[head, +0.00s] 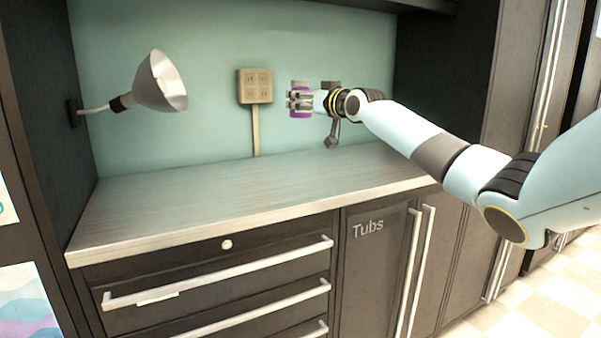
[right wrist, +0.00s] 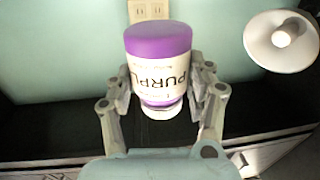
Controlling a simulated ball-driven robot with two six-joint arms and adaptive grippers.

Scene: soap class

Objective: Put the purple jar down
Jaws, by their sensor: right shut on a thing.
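The purple jar (right wrist: 158,45) has a purple body end and a pale label with letters reading "PURPL" in the right wrist view. My right gripper (right wrist: 160,88) is shut on it, with one finger on each side of the jar. In the head view, the purple jar (head: 300,115) is small and partly hidden by the fingers of my right gripper (head: 299,101). It is held in the air above the counter (head: 215,190), in front of the teal back wall. My left gripper is not in view.
The counter top is bare. A wall lamp (head: 160,82) reaches over its left side. A socket box (head: 255,86) with a conduit is on the back wall. Drawers and a cupboard labelled "Tubs" (head: 368,228) are below the counter. Dark cabinets stand at the right.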

